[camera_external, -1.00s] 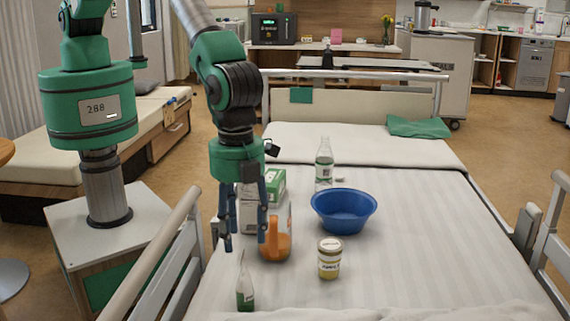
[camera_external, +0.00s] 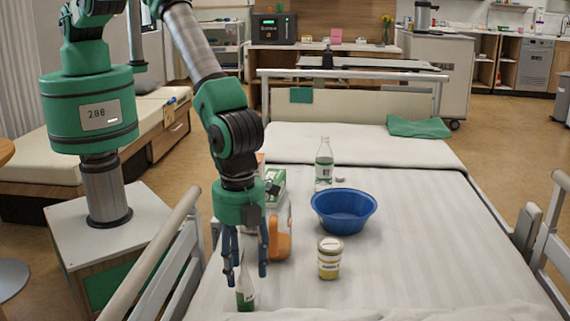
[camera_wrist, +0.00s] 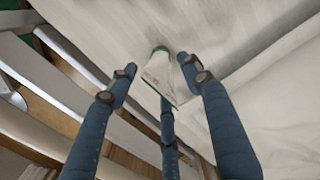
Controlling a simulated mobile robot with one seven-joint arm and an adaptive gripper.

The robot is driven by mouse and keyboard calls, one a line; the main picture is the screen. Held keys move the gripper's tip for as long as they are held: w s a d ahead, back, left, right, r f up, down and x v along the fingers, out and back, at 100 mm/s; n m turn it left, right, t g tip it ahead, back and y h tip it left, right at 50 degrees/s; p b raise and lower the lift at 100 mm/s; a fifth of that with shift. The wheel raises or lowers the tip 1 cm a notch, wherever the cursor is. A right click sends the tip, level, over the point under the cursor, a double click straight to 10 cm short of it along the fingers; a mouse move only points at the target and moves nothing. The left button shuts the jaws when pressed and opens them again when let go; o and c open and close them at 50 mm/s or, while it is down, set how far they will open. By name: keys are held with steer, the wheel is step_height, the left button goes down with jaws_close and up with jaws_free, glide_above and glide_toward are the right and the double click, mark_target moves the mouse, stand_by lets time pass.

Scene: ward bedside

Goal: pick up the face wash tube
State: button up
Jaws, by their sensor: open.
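The face wash tube (camera_external: 245,291), white with a green lower end, stands on the bed near its left front edge. In the wrist view the tube (camera_wrist: 161,73) shows between the spread fingers, its green end farthest from the camera. My gripper (camera_external: 245,272) is open, above and around the upper part of the tube, with blue fingers pointing down. In the wrist view my gripper (camera_wrist: 156,72) has nothing gripped. I cannot tell whether any finger touches the tube.
An orange-filled jug (camera_external: 280,243) stands just behind my gripper, with a green-and-white box (camera_external: 275,181) behind it. A yellow-labelled jar (camera_external: 329,259), a blue bowl (camera_external: 343,211) and a clear bottle (camera_external: 324,163) stand to the right. The bed rail (camera_external: 165,255) is close on the left.

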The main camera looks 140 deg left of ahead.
mark_target(244, 284)
steer(key=shift+f+b, duration=0.85)
steer(key=shift+f, duration=1.75)
steer(key=c, duration=1.2)
